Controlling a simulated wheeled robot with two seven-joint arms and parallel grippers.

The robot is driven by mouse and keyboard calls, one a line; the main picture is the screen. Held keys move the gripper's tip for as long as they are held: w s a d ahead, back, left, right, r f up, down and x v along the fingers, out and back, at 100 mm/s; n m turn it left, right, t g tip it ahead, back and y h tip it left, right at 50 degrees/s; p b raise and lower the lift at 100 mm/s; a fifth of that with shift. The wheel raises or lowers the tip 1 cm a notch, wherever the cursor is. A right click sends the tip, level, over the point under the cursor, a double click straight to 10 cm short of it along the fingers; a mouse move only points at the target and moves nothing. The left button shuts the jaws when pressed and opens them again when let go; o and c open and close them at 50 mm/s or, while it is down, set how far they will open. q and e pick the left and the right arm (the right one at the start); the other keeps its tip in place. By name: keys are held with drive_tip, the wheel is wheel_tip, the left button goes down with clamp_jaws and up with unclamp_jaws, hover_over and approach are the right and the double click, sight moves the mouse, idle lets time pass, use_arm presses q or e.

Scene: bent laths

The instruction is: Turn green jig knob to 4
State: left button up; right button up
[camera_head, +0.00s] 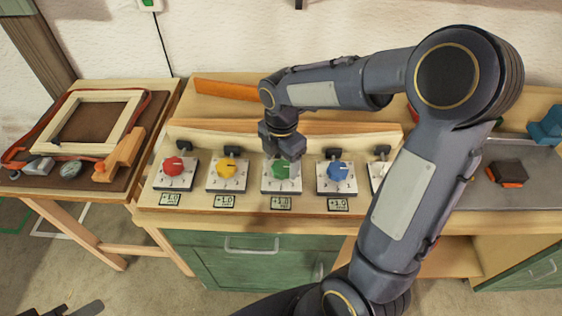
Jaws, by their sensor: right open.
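The green jig knob (280,170) sits on a pale square dial plate, in the middle of a row of knobs on the bench. My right gripper (284,164) points down over it, with open fingers close around or just above the knob; I cannot tell whether they touch. The gripper partly covers the green knob, so its pointer and most dial marks cannot be read. Dark parts at the bottom left edge appear to be my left gripper (66,309), mostly cut off.
A red knob (173,166) and a yellow knob (228,169) are to the left, a blue knob (337,171) to the right. My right arm hides most of another plate. A side table (150,110) holds a wooden frame (95,118) and clamps.

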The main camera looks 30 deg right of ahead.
drive_tip(key=shift+f, duration=0.6)
drive_tip(key=c, duration=1)
